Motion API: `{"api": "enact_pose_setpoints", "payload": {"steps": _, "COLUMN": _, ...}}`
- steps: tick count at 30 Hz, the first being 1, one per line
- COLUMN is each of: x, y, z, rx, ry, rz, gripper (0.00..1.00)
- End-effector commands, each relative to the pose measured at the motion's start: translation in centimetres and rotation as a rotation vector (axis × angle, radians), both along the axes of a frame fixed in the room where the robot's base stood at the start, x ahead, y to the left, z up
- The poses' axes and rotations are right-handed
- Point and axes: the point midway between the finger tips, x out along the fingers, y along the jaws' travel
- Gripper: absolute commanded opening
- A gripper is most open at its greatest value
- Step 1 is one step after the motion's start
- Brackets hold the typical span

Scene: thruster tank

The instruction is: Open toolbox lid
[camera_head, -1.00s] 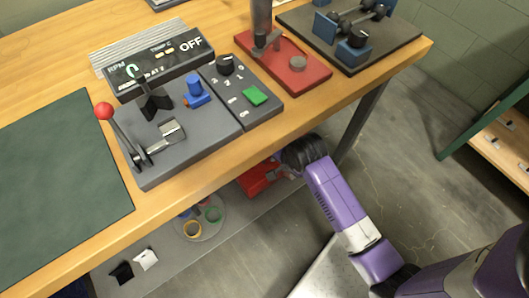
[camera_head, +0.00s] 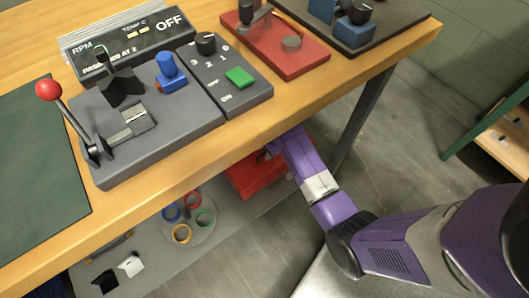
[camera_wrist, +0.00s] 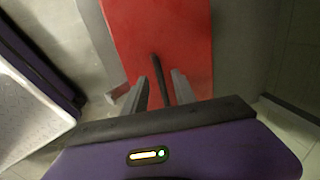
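The red toolbox (camera_head: 256,176) sits under the workbench, on the lower shelf, partly hidden by the bench edge and my arm. In the wrist view its red surface (camera_wrist: 180,30) fills the upper middle. A dark thin bar (camera_wrist: 157,72), which looks like its handle, runs lengthwise there. My gripper (camera_wrist: 160,90) points at the toolbox with its grey fingers apart, one on each side of the bar. I cannot tell whether either finger touches it. In the head view the gripper end is mostly hidden at the bench edge. The lid looks shut, as far as I can see.
The wooden workbench (camera_head: 215,170) overhangs the toolbox. On it stand a control panel (camera_head: 150,125) with a red-knobbed lever and a red plate (camera_head: 280,50) with a fixture. A grey tray of coloured rings (camera_head: 205,238) lies on the shelf, left of the toolbox. A bench leg (camera_head: 362,120) stands to the right.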

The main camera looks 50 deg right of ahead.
Motion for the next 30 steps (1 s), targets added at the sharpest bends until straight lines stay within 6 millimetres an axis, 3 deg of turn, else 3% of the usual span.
{"api": "enact_pose_setpoints", "payload": {"steps": 11, "x": 0.15, "y": -0.04, "z": -0.88, "rx": 0.000, "ry": 0.000, "rz": 0.001, "gripper": 0.33}}
{"api": "enact_pose_setpoints", "payload": {"steps": 12, "x": 0.15, "y": -0.04, "z": -0.88, "rx": 0.000, "ry": 0.000, "rz": 0.001, "gripper": 0.31}}
{"api": "enact_pose_setpoints", "payload": {"steps": 17, "x": 0.15, "y": -0.03, "z": -0.87, "rx": 0.000, "ry": 0.000, "rz": 0.001, "gripper": 0.00}}
{"api": "enact_pose_setpoints", "payload": {"steps": 30, "x": 0.10, "y": -0.02, "z": -0.88, "rx": 0.000, "ry": 0.001, "rz": 0.001, "gripper": 0.00}}
